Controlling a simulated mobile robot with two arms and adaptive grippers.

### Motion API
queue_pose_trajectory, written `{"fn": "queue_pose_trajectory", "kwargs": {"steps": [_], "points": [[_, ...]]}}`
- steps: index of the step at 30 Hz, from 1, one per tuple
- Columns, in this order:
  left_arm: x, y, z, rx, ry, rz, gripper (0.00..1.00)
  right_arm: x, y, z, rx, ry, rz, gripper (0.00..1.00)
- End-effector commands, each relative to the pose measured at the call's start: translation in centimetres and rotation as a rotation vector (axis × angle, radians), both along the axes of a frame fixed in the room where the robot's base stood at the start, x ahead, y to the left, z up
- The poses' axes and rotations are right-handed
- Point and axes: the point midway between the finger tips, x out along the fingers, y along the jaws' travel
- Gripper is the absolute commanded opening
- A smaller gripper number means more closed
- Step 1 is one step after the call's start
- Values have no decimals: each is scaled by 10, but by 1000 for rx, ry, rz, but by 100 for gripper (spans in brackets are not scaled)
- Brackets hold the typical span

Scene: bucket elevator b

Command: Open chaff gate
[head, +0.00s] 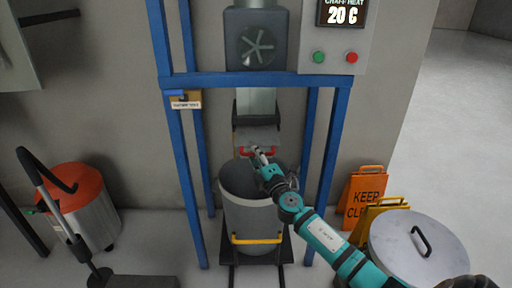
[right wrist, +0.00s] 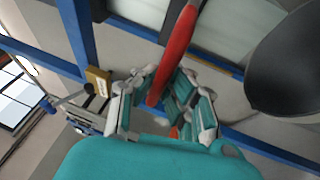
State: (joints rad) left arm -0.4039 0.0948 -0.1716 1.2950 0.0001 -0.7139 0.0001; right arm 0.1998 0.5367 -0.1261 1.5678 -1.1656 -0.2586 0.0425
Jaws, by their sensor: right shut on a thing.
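The chaff gate (head: 243,135) is a grey plate at the foot of the metal chute, with a red handle (head: 244,151) on its front. My right gripper (head: 263,158) reaches up from the lower right and is shut on the red handle. In the right wrist view the red handle (right wrist: 178,45) runs between the fingers of the right gripper (right wrist: 163,95). Part of the handle is hidden by the fingers. My left gripper is not in view.
A grey bin (head: 250,215) with a yellow handle stands under the chute inside the blue frame (head: 175,150). A control box (head: 335,45) hangs upper right. An orange-topped vacuum (head: 82,190) stands left.

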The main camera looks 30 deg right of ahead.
Motion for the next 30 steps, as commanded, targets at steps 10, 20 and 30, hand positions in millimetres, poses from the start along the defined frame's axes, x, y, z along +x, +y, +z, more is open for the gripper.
{"fn": "queue_pose_trajectory", "kwargs": {"steps": [10, 20, 30], "points": [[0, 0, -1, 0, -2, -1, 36, -3, 2, 3, 3, -6, 1, 0], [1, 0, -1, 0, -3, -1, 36, -3, 2, 3, 0, -5, 1, 36], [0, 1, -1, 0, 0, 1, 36, -13, 4, -1, 0, -2, 1, 36]]}}
